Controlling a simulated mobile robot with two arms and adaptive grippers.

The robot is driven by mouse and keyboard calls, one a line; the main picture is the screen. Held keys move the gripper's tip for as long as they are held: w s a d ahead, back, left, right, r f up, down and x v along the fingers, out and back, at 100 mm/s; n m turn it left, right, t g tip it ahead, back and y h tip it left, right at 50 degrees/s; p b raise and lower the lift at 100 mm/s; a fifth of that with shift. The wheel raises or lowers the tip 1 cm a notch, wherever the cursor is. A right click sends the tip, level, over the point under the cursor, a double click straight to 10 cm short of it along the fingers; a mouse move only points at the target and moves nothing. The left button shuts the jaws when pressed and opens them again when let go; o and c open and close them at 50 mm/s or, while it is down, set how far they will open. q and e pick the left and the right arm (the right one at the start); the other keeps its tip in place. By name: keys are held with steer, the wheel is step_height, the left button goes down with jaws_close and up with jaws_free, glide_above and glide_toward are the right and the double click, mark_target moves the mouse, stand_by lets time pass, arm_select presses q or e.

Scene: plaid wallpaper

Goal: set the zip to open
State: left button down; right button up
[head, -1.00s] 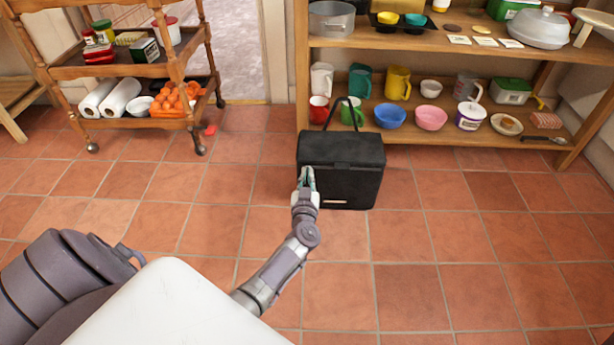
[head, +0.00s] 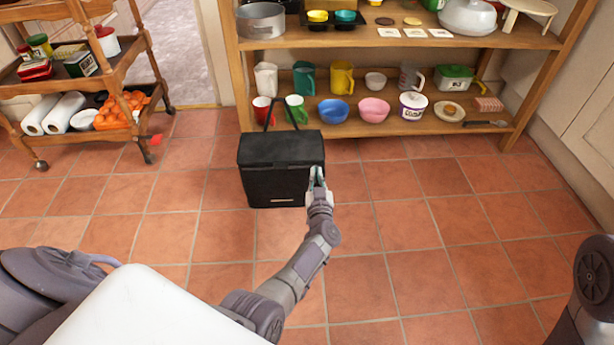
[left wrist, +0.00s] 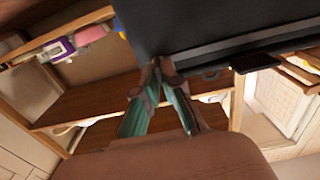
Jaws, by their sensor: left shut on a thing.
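A black box-shaped bag (head: 280,180) with a raised carrying handle (head: 268,115) stands upright on the tiled floor. Its lid looks down on the body. A dark seam runs along the bag's edge in the left wrist view (left wrist: 225,45). My left gripper (head: 317,173) is at the front right corner of the bag, just under the lid. In the left wrist view its fingertips (left wrist: 160,64) come together against the bag's edge, shut on the zip pull. The pull is too small and covered by the fingers to make out. My right gripper is out of view.
A wooden shelf (head: 385,128) with mugs, bowls and tubs stands close behind the bag. A wooden trolley (head: 90,75) is at the left. White cabinets (head: 590,130) are at the right. The floor (head: 420,245) in front and right is clear.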

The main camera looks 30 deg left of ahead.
arm_select(q)
steer(key=shift+w+d, duration=0.2)
steer(key=shift+d, duration=0.1)
steer(key=c, duration=1.3)
jaws_free()
steer(key=shift+d, duration=0.1)
